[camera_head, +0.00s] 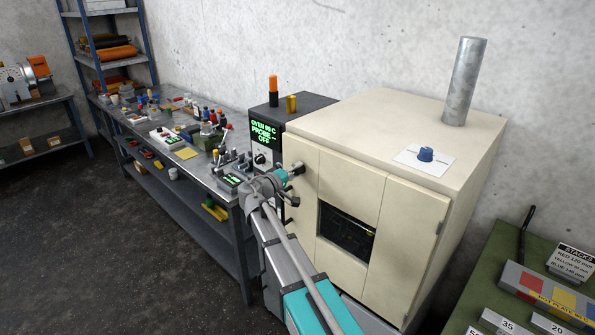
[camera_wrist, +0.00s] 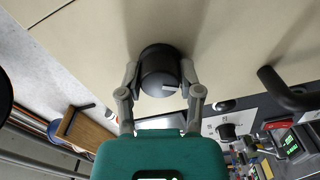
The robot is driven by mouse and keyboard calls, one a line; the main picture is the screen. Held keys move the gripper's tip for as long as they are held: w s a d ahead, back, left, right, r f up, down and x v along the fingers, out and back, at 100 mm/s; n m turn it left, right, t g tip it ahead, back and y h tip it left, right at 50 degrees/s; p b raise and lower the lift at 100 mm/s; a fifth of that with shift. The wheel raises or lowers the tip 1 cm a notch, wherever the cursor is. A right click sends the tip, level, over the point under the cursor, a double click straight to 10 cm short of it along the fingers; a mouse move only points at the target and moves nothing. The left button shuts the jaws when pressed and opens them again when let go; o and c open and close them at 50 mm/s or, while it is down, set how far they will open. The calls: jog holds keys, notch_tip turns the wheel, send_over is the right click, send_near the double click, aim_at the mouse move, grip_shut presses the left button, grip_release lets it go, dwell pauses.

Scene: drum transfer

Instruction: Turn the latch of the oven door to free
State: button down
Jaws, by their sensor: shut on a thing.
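The cream oven (camera_head: 400,130) stands right of the bench, its front facing me, with a dark window (camera_head: 345,232) in it. In the wrist view the latch is a round black knob (camera_wrist: 160,62) on the cream front, with a short white line on its face. My gripper (camera_wrist: 159,78) is shut on the knob, one finger on each side. In the head view my gripper (camera_head: 292,171) is at the upper left of the oven front and the knob is mostly hidden there.
A black bar handle (camera_wrist: 288,90) stands out close to my gripper in the wrist view. A dark control box (camera_head: 290,108) with green text is left of the oven. The cluttered bench (camera_head: 185,200) runs left; a green table (camera_head: 480,270) is at right.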

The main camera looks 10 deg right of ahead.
jog(key=n, duration=0.6)
jog(key=shift+w, duration=0.1)
jog(key=shift+n, duration=0.3)
jog(key=shift+c, duration=1.3)
grip_release()
jog(key=shift+v, duration=0.85)
jog(key=v, duration=1)
jog(key=shift+a, duration=0.15)
